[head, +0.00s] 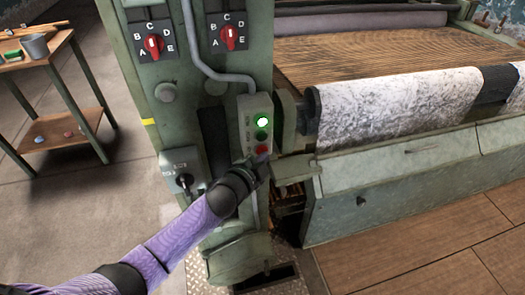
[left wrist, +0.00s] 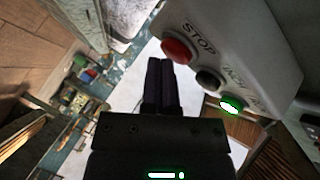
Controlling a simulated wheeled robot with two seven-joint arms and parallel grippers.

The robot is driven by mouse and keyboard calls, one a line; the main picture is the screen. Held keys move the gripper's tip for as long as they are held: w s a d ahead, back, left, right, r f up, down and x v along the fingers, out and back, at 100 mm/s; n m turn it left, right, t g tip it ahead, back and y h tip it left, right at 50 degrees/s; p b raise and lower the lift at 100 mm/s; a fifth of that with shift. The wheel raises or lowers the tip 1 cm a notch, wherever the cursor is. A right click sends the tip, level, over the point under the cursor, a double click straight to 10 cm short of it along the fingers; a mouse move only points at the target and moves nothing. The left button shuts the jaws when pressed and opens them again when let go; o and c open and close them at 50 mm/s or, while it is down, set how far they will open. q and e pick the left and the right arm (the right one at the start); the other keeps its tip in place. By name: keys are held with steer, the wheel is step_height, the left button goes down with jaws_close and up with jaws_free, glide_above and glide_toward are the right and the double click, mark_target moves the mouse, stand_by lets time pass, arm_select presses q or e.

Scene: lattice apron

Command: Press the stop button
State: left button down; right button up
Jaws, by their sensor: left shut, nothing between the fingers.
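The stop button (head: 262,149) is red and is the lowest on a grey-green control box (head: 246,126) on the machine's post. In the left wrist view the red stop button (left wrist: 177,50) sits at the upper middle, beside the printed word STOP. A black button (left wrist: 208,78) and a lit green button (left wrist: 230,104) are in line with it. My left gripper (head: 262,164) is just below the stop button in the head view, its tips partly hard to make out. In the left wrist view its fingers (left wrist: 160,68) are shut and empty, close beside the button. I cannot tell whether they touch it.
Two red selector knobs (head: 153,45) are higher on the post, and a dark switch (head: 185,180) is lower left. A roller with white patterned cloth (head: 395,105) is at the right. A wooden table (head: 40,60) with tools stands at the left.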

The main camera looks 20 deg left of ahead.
arm_select(q)
steer(key=shift+w+a, duration=0.2)
steer(key=shift+w, duration=0.1)
stand_by(0.4)
steer(key=shift+s, duration=0.1)
steer(key=shift+s+d+p, duration=0.35)
steer(key=shift+s+d, duration=0.15)
steer(key=shift+s, duration=0.2)
steer(key=s+d, duration=0.1)
steer(key=s, duration=0.1)
steer(key=s+d+p, duration=0.1)
steer(key=s, duration=0.1)
steer(key=shift+d+p, duration=0.3)
steer(key=shift+d, duration=0.1)
stand_by(0.5)
